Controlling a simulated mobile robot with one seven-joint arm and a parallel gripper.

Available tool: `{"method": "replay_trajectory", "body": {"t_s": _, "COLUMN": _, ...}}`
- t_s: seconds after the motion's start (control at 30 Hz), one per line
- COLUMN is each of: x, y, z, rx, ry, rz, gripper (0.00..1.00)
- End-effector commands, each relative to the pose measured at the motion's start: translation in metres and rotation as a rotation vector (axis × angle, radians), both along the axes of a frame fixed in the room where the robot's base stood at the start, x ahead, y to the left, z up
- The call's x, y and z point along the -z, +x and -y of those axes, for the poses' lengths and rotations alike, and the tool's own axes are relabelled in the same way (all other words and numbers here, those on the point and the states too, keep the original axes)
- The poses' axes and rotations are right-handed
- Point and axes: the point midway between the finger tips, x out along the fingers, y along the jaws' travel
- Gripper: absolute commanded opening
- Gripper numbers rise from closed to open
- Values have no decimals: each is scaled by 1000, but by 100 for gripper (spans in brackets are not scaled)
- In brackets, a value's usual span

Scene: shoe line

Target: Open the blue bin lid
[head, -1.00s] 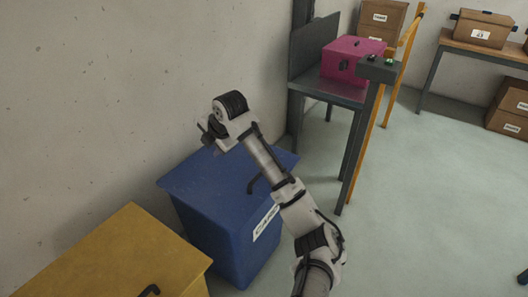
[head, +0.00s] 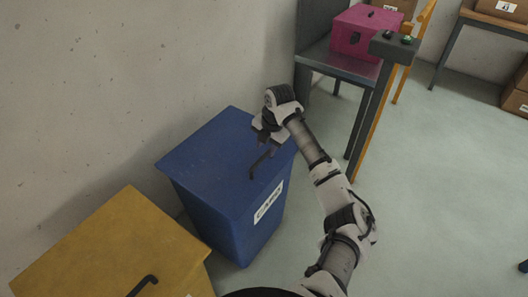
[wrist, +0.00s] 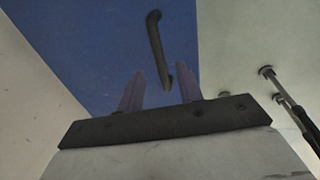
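The blue bin (head: 225,200) stands against the wall with its blue lid (head: 208,148) shut. A black bar handle (head: 263,163) sits near the lid's front edge, and a white label is on the bin's front. My gripper (head: 265,145) is above the lid, close to the handle, with its fingers pointing down. In the wrist view the two fingers (wrist: 160,92) are apart, and the black handle (wrist: 158,45) shows beyond and between them over the blue lid (wrist: 85,45). I see nothing held. Whether the fingers touch the handle is unclear.
A yellow bin (head: 115,250) with a black handle stands at the left front, close to the blue bin. A grey table (head: 340,65) with a pink box (head: 362,32) stands behind at the right.

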Motion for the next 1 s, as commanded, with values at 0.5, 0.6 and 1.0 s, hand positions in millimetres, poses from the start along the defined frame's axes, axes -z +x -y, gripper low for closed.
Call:
{"method": "replay_trajectory", "body": {"t_s": 0.5, "x": 43, "y": 5, "z": -7, "rx": 0, "ry": -1, "rz": 0, "gripper": 36}}
{"method": "replay_trajectory", "body": {"t_s": 0.6, "x": 43, "y": 5, "z": -7, "rx": 0, "ry": -1, "rz": 1, "gripper": 36}}
{"method": "replay_trajectory", "body": {"t_s": 1.0, "x": 42, "y": 5, "z": -7, "rx": 0, "ry": -1, "rz": 1, "gripper": 0}}
